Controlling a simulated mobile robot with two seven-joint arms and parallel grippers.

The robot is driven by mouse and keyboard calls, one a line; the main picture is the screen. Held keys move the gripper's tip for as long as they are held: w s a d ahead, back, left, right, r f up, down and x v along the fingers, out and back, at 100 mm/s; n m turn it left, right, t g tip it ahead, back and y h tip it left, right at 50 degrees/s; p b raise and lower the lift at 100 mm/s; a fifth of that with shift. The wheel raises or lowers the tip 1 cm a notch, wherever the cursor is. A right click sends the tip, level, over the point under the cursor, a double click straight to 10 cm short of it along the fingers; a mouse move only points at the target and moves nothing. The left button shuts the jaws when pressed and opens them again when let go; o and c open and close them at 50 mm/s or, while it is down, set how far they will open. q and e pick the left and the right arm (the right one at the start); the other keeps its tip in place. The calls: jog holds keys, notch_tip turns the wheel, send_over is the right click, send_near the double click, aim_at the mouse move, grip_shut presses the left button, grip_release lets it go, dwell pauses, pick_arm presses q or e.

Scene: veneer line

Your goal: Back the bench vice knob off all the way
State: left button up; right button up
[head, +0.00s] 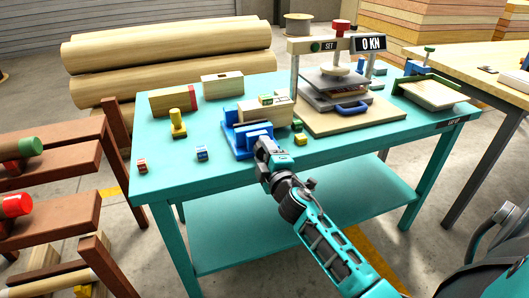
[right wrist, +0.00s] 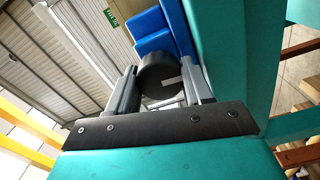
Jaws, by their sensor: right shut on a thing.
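The blue bench vice (head: 233,139) stands at the front edge of the teal table, with a light wooden block (head: 262,112) at it. My right gripper (head: 264,148) is at the front of the vice. In the right wrist view the knob (right wrist: 157,72) is a dark round cylinder with a pale mark on its face, in front of the blue vice body (right wrist: 153,28). My right gripper (right wrist: 160,88) has one finger on each side of the knob and is shut on it. The head view hides the knob behind the gripper. My left gripper is not in view.
The teal table (head: 150,186) also carries a press (head: 338,85) reading 0 KN, wooden blocks, a yellow knobbed piece (head: 178,126) and small cubes. A brown rack (head: 60,165) stands at the left. Large rolls (head: 170,48) lie behind. The table's front left is mostly clear.

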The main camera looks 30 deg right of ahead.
jog(key=shift+a+r, duration=0.1)
jog(key=o, duration=0.9)
jog(key=shift+o, duration=0.7)
